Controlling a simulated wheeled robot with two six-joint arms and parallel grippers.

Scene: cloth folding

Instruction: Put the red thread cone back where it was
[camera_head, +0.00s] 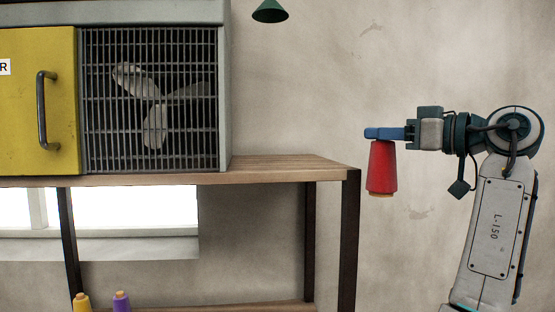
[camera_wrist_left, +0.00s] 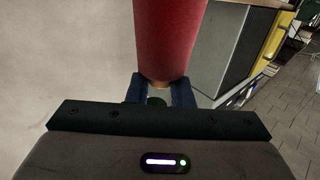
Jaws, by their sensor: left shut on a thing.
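The red thread cone (camera_head: 381,168) hangs in the air to the right of the wooden shelf unit, apart from it. It is close to upright, with a tan end showing below. My left gripper (camera_head: 378,133), with blue fingers, is shut on its upper end and hides its top. In the left wrist view the red cone (camera_wrist_left: 168,42) stands between the blue fingers (camera_wrist_left: 158,92). A yellow cone (camera_head: 82,302) and a purple cone (camera_head: 121,301) stand at the lower left, cut off by the picture's bottom edge. My right gripper is not in view.
The shelf unit's wooden top (camera_head: 285,166) carries a large box with a yellow door (camera_head: 38,105) and a fan grille (camera_head: 150,100). The top's right end is bare. A dark post (camera_head: 350,240) stands between the held cone and the lower shelf (camera_head: 255,307). A green lamp (camera_head: 269,12) hangs above.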

